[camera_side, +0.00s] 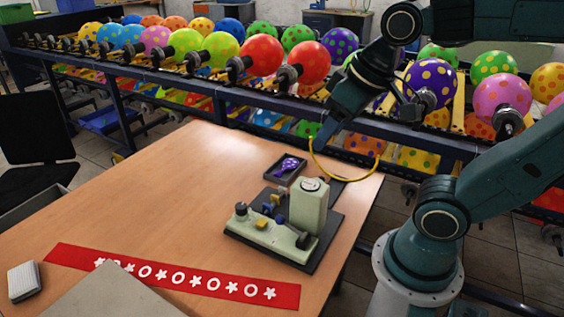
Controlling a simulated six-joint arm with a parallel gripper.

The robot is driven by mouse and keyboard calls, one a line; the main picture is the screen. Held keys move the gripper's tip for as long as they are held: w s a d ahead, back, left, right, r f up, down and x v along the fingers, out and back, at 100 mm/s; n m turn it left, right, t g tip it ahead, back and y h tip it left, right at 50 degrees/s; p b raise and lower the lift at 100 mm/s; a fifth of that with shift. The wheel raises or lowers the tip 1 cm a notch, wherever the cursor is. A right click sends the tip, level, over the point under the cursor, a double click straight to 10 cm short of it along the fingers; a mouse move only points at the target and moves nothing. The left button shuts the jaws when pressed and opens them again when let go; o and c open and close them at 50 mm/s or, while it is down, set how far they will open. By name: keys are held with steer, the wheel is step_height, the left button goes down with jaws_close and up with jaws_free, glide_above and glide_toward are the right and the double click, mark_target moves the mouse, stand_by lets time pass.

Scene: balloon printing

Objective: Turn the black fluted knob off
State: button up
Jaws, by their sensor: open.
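The pale green machine (310,209) stands on a dark base plate on the wooden table. A small black knob (241,208) sits on top of its low left end. Another dark knob-like part (302,240) is on its front, close to the upright block. At this size I cannot make out fluting on either, nor which way they are turned. My gripper (322,140) points down above and behind the machine, apart from both knobs. It is open and I see nothing held in it; its fingertips are small and hard to make out.
A dark tray (286,168) with a purple balloon lies behind the machine. A yellow hose (347,180) loops beside my gripper. A red patterned strip (170,276) and a grey-white block (24,281) lie in front. Racks of inflated balloons line the back. The table's left middle is clear.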

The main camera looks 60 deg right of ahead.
steer(key=w+f+m+g, duration=0.1)
steer(key=w+m, duration=0.1)
steer(key=w, duration=0.6)
steer(key=m+g, duration=0.4)
glide_above(240, 206)
step_height(240, 206, down, 16)
steer(key=shift+d+f, duration=0.15)
steer(key=shift+f, duration=0.35)
steer(key=shift+f, duration=0.15)
step_height(240, 206, down, 14)
steer(key=shift+r, duration=0.25)
steer(key=c, duration=1)
